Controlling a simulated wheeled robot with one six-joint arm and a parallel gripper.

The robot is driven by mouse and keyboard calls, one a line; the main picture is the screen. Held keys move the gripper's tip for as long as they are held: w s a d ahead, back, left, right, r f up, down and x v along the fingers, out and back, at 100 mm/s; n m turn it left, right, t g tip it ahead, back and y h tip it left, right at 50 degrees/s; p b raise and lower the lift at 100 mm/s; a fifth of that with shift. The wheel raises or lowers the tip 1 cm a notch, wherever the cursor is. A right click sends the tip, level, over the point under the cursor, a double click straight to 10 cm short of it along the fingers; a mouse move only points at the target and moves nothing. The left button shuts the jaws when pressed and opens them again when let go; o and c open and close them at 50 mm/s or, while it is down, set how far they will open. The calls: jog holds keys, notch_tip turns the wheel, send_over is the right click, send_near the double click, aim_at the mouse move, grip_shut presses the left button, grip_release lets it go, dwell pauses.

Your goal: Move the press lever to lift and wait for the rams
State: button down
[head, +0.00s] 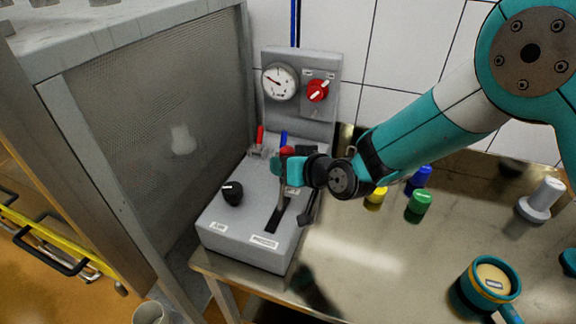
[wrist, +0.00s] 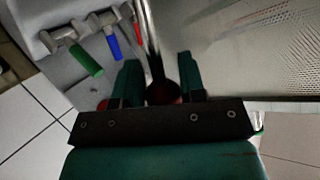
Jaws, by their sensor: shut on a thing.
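The grey press control box (head: 245,240) stands on the bench, with a slot (head: 276,215) in its sloping top. The press lever has a red ball end (head: 287,150), which shows at the far part of the slot. My gripper (head: 286,167) is shut on the lever near this ball and hides most of its shaft. In the wrist view the lever (wrist: 155,50) runs between the two fingers of my gripper (wrist: 160,85). A pressure gauge (head: 280,81) and a red selector knob (head: 317,91) sit on the upright panel. The rams are not clearly seen.
Small valve handles, red (head: 260,136), blue (head: 284,138) and green (wrist: 86,60), stand close behind the lever. A black knob (head: 232,192) is left of the slot. A mesh-sided cabinet (head: 150,140) borders the left. Coloured pieces and a teal mug (head: 490,283) stand right.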

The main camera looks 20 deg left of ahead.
jog(key=shift+w+r, duration=0.1)
jog(key=shift+r, duration=0.05)
jog(key=c, duration=1.1)
grip_release()
jog(key=o, duration=0.3)
jog(key=shift+w+a, duration=0.1)
jog(key=shift+a, duration=0.05)
jog(key=shift+o, duration=0.5)
jog(key=shift+d, duration=0.2)
jog(key=b+v, duration=0.5)
jog(key=v, duration=1.2)
jog(key=shift+s+d, duration=0.1)
jog(key=shift+s, duration=0.15)
